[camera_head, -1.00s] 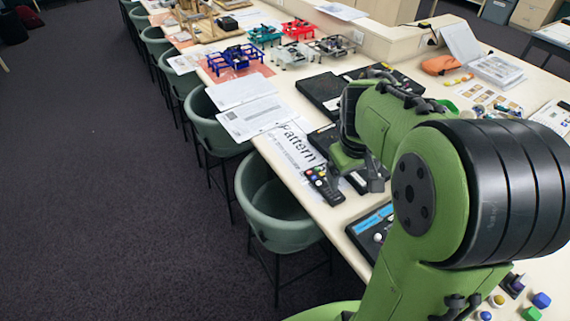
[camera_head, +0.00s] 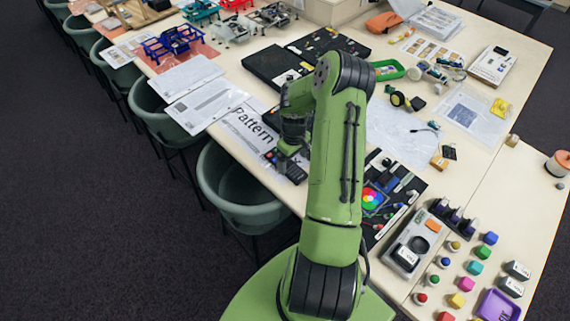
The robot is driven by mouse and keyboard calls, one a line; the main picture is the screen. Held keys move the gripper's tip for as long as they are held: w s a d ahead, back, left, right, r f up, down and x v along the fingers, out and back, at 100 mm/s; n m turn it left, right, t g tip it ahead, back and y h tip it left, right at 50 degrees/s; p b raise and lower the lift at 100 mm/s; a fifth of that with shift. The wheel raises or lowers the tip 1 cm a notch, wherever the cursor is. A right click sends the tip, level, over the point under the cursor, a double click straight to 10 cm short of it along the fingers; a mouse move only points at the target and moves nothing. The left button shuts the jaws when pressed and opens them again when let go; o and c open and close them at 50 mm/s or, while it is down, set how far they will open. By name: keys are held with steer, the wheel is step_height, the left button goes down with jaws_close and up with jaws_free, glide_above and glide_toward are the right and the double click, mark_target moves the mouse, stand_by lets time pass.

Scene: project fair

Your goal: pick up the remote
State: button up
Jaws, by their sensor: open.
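The remote (camera_head: 297,174) is a dark handset with coloured buttons, lying on the white table near its front edge, beside the sheet marked "Pattern" (camera_head: 238,127). My gripper (camera_head: 287,157) is over the remote's far end, pointing down, and hides part of it. The jaws are open. From this view I cannot tell how far above the remote the fingertips are, or whether they straddle it.
Green chairs (camera_head: 232,190) line the table's front edge. A black case (camera_head: 272,66) lies behind my arm. To the right are a black board with a colour wheel (camera_head: 372,198), a grey device (camera_head: 410,250) and several coloured blocks. Papers (camera_head: 185,76) lie to the left.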

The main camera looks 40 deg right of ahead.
mark_target(293, 170)
step_height(293, 170, down, 4)
steer(key=shift+s+f+p, duration=0.15)
steer(key=shift+f+p, duration=0.05)
steer(key=shift+p, duration=0.25)
steer(key=shift+f, duration=0.15)
steer(key=c, duration=1.2)
